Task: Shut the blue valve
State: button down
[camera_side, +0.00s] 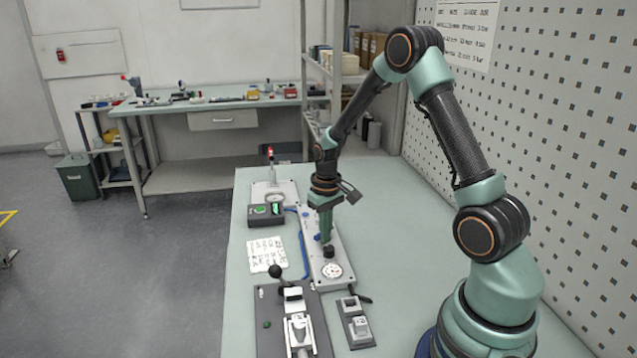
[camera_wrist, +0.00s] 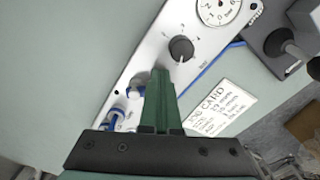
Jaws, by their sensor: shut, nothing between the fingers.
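The grey panel (camera_side: 333,258) lies on the bench and carries the valve parts. A small blue part (camera_side: 317,238), likely the blue valve, shows just left of my gripper (camera_side: 327,241) in the side view. In the wrist view, blue and white fittings (camera_wrist: 116,115) sit on the panel left of the green fingers. My gripper (camera_wrist: 161,72) is shut and empty, pointing down over the panel. Whether it touches the valve cannot be told.
A black knob (camera_wrist: 181,49) stands just beyond the fingertips, with a round dial (camera_wrist: 216,11) past it. A blue hose (camera_side: 302,243) and a printed card (camera_side: 267,254) lie left of the panel. A lever clamp (camera_side: 298,328) stands in front.

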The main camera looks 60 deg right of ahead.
aim_at(318, 235)
jog(key=shift+w, duration=0.2)
jog(key=shift+w+a, duration=0.15)
jog(key=shift+w, duration=0.3)
dwell(0.4)
jog(key=shift+w, duration=0.4)
jog(key=shift+s+a, duration=0.1)
jog(key=shift+a, duration=0.15)
jog(key=shift+r, duration=3.5)
